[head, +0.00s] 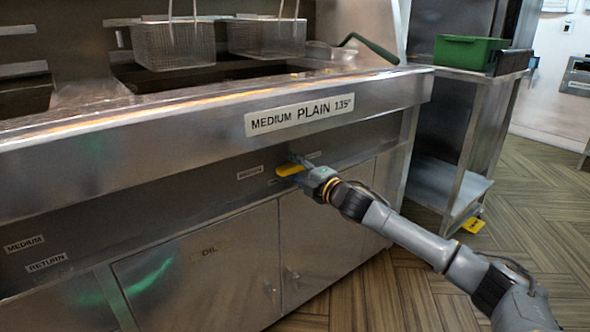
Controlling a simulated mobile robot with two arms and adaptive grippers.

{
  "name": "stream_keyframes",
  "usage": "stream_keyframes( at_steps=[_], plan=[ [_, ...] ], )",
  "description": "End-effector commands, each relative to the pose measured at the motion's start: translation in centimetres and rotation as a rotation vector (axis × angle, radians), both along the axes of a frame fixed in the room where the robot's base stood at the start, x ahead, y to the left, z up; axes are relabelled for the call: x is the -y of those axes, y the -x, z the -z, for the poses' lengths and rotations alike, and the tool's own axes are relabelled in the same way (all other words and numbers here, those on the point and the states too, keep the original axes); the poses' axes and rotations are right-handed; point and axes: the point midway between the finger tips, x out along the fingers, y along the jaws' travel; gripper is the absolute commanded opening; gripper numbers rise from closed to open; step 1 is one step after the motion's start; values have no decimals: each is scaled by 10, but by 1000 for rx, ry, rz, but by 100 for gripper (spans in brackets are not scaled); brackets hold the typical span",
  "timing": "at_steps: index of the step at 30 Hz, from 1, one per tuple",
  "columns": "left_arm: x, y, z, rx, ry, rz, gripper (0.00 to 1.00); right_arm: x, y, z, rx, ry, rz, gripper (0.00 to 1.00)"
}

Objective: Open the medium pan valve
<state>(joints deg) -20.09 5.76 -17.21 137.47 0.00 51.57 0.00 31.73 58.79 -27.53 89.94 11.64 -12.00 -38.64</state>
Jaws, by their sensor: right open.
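A yellow valve handle (288,170) sticks out from the dark recessed panel of the fryer, below the "MEDIUM PLAIN 135°" sign (301,115). A small label that seems to read "MEDIUM" (250,172) is just left of the handle. My right gripper (300,166) is at the handle, reaching in from the right. It is open. The gripper overlaps the handle's right end in the picture, and I cannot tell if they touch. My left gripper is out of view.
Cabinet doors (205,262) are closed below the panel. Wire fry baskets (173,45) hang above the vats. A steel cart (480,120) with a green bin (468,52) stands to the right. The wooden floor (400,295) in front is clear.

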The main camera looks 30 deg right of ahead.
Motion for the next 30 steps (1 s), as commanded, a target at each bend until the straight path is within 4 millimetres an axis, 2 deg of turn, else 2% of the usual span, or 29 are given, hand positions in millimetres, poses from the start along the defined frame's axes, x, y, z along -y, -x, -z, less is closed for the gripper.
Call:
stream_keyframes(
  at_steps=[2,8,20,30],
  plan=[
    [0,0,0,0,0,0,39,0,0,0,0,0,0,41],
    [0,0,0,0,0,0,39,0,0,0,0,0,0,1],
    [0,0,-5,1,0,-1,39,0,0,-1,-3,-26,0,0],
    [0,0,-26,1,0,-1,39,0,0,-2,-15,-148,0,0]
  ],
)
